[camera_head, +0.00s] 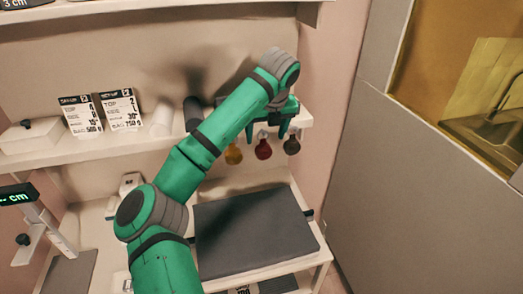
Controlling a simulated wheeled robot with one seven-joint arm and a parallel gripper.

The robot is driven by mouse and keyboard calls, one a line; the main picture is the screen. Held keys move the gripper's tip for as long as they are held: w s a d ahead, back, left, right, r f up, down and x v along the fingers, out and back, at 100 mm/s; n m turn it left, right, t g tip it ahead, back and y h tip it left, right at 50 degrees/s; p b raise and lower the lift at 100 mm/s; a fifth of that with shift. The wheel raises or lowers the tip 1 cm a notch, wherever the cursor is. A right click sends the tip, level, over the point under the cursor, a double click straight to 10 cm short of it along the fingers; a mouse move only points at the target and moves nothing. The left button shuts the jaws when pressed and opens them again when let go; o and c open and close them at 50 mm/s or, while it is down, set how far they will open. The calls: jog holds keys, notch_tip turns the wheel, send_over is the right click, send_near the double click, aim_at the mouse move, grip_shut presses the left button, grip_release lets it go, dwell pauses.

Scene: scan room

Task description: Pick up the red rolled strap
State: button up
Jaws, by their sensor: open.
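The only red thing in view is a small dark red rounded item (263,149) hanging below the front edge of the shelf; it is too small to tell for sure that it is the rolled strap. A yellow item (233,154) hangs to its left and a black one (291,145) to its right. My gripper (266,132) is at the shelf's front edge, just above the red item, with its green fingers spread apart. My arm hides part of the shelf and whatever lies behind the gripper. I see nothing held in the fingers.
The shelf (105,147) carries a white box (30,135), two printed cards (100,113), a white cylinder (161,118) and a dark cylinder (193,113). Below is a dark flat platform (255,233). A wall (330,100) closes the right side; a grey panel (425,190) stands beyond.

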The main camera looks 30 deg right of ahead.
aim_at(263, 140)
jog(key=shift+w+d+f, duration=0.1)
jog(key=shift+d+f, duration=0.1)
jog(key=shift+f, duration=0.35)
jog(key=x, duration=0.5)
jog(key=shift+w+a, duration=0.2)
jog(key=shift+a, duration=0.05)
jog(key=c, duration=1.2)
jog(key=shift+o, duration=0.2)
jog(key=shift+r, duration=0.1)
jog(key=shift+r, duration=0.75)
jog(key=s+a, duration=0.2)
jog(key=s, duration=0.6)
jog(key=s+a, duration=0.2)
jog(key=s, duration=0.7)
jog(key=shift+s+a, duration=0.2)
jog(key=shift+a, duration=0.1)
